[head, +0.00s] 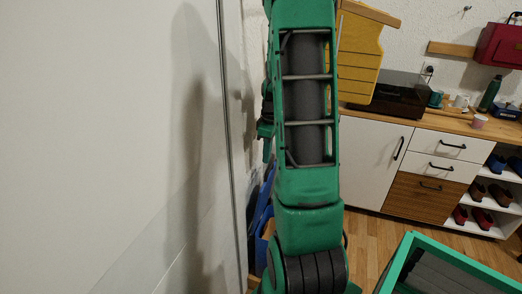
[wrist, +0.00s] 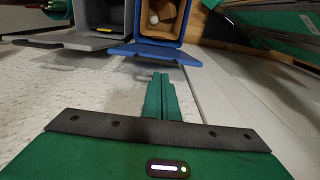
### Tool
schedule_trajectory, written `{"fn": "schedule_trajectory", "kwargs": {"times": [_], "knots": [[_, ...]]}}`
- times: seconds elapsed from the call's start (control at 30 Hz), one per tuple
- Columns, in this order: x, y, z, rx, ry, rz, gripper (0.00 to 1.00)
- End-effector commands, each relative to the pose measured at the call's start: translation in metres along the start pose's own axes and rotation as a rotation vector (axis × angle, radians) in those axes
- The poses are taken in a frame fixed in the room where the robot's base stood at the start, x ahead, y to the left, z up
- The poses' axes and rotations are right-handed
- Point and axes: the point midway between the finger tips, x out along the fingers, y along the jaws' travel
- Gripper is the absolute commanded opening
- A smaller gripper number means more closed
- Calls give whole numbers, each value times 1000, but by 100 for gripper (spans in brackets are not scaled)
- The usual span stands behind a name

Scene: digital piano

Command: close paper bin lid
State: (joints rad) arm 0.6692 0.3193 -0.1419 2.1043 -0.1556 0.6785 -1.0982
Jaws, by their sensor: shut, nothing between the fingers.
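The blue bin (wrist: 184,32), which looks like the paper bin, is at the top of the wrist view. It stands open, with brown cardboard-like pieces and a small white item inside. Its blue lid (wrist: 155,53) is swung out from the rim toward my gripper (wrist: 160,78). My gripper's green fingers are together and empty, pointing at the lid; a small gap seems to lie between them, and contact cannot be made out. In the head view, part of the blue bin (head: 262,205) shows low behind my arm, which hides much of it.
A grey bin (wrist: 97,40) with an open grey lid (wrist: 60,40) stands beside the blue bin, close to a white wall (wrist: 60,95). A large white panel (head: 110,140) fills the head view's left. A white cabinet (head: 375,160) stands at the right; wooden floor lies before it.

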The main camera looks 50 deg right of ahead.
Motion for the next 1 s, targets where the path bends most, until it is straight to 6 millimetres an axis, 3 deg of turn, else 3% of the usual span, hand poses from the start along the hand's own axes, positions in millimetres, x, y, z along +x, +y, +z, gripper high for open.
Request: {"fn": "schedule_trajectory", "kwargs": {"times": [0.1, 0.3, 0.67, 0.7, 1.0], "knots": [[18, 0, 1, 2, -2, -3, 0], [35, 0, 2, 3, -1, -2, 0], [38, 0, 1, 2, 0, 0, 0], [38, -12, -4, -2, 0, -1, 0], [38, -2, 14, 3, 39, 0, 0]]}}
